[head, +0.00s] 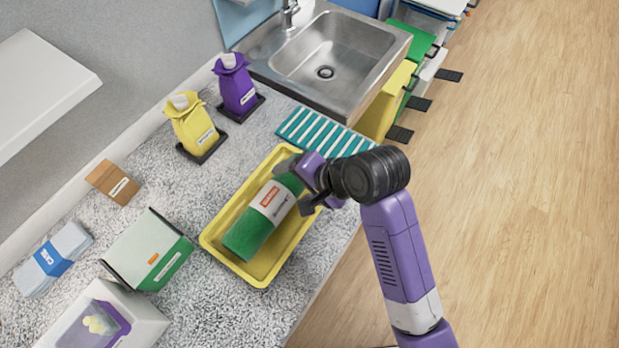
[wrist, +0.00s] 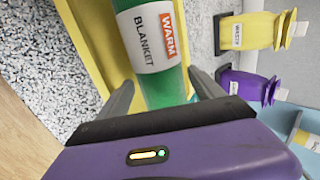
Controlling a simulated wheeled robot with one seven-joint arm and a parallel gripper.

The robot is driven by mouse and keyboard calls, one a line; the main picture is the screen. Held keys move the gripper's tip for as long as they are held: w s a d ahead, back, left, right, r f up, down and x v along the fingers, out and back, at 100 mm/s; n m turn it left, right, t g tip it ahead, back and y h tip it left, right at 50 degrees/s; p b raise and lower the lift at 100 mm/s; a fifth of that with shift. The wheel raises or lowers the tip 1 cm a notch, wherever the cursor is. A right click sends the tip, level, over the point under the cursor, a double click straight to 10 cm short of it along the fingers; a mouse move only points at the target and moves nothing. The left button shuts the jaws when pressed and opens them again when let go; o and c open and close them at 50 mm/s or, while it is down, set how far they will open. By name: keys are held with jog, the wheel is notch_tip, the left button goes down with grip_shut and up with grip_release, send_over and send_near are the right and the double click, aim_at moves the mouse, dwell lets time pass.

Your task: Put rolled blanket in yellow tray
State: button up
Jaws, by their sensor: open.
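The rolled blanket (head: 264,216) is a green roll with a white and orange label, lying lengthwise in the yellow tray (head: 213,243) on the speckled counter. In the wrist view the blanket (wrist: 151,40) shows its label reading "WARM BLANKET", with the yellow tray (wrist: 82,30) around it. My gripper (head: 305,187) is at the blanket's far right end. In the wrist view its two fingers (wrist: 163,92) stand apart on either side of the roll's near end, and the jaws are open. The tray floor under the roll is hidden.
A yellow bag (head: 193,125) and a purple bag (head: 236,88) stand behind the tray. A striped cloth (head: 322,136) lies near the sink (head: 330,50). A green-white box (head: 148,250) and a brown packet (head: 112,182) are left. Floor at right is clear.

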jog(key=v, duration=1)
jog(key=shift+d+r, duration=0.2)
jog(key=shift+s, duration=0.1)
jog(key=s+d+f+t+h, duration=0.3)
jog(key=s+d+f+t, duration=0.4)
jog(key=s, duration=0.4)
jog(key=s+d+r+n+t+h, duration=0.1)
jog(key=s+d+r+n, duration=0.2)
jog(key=s, duration=0.4)
jog(key=s+d+r+n+t+h, duration=0.1)
jog(key=s+d+r+n, duration=0.3)
jog(key=s, duration=0.4)
jog(key=shift+d+r+n+t+h, duration=0.3)
jog(key=shift+d+r+t+h, duration=0.1)
jog(key=shift+d+r+t, duration=0.3)
